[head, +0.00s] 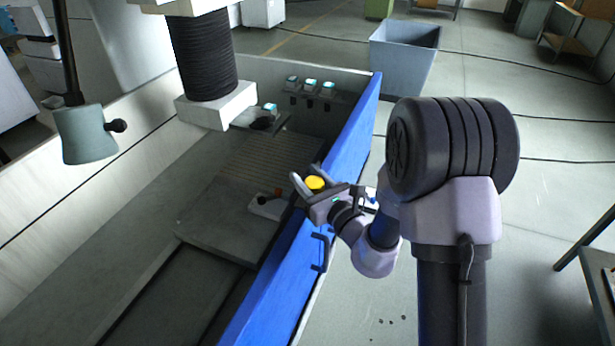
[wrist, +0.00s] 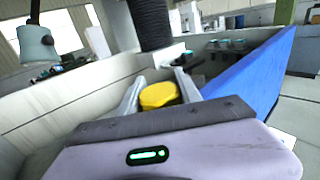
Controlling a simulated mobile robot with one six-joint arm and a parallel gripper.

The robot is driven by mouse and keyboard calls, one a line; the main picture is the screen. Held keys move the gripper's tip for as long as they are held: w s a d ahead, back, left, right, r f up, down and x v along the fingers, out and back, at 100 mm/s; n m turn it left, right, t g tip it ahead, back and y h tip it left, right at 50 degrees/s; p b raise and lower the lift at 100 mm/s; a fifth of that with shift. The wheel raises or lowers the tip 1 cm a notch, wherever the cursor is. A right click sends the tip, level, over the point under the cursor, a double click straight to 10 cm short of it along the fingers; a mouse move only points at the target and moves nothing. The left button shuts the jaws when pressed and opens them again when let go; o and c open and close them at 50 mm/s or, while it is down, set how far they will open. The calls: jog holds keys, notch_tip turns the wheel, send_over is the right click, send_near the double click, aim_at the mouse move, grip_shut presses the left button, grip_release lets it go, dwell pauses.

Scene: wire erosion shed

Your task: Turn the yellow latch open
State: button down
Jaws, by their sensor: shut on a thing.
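The yellow latch (head: 315,183) shows as a round yellow knob near the top of the blue panel (head: 350,135). In the wrist view the yellow latch (wrist: 158,95) sits between the two pale fingers. My gripper (head: 306,176) is shut on it, reaching over the blue panel from the right; its fingertips (wrist: 160,78) extend past the latch in the wrist view. The latch's base and mount are hidden by my gripper, so I cannot tell how far it is turned.
The open tank holds a slatted table (head: 255,165) and a small block with an orange-brown knob (head: 268,204). A black bellows column (head: 202,55) and a lamp (head: 85,135) hang above. A grey bin (head: 405,55) stands behind. Floor right of the blue panel is mostly clear.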

jog(key=c, duration=0.8)
grip_release()
jog(key=v, duration=0.9)
jog(key=shift+s+r+p, duration=0.2)
jog(key=shift+r+p, duration=0.1)
jog(key=p, duration=1.1)
send_near(320, 188)
jog(key=v, duration=0.2)
jog(key=shift+s+f, duration=0.1)
jog(key=shift+f, duration=0.3)
jog(key=shift+c, duration=0.3)
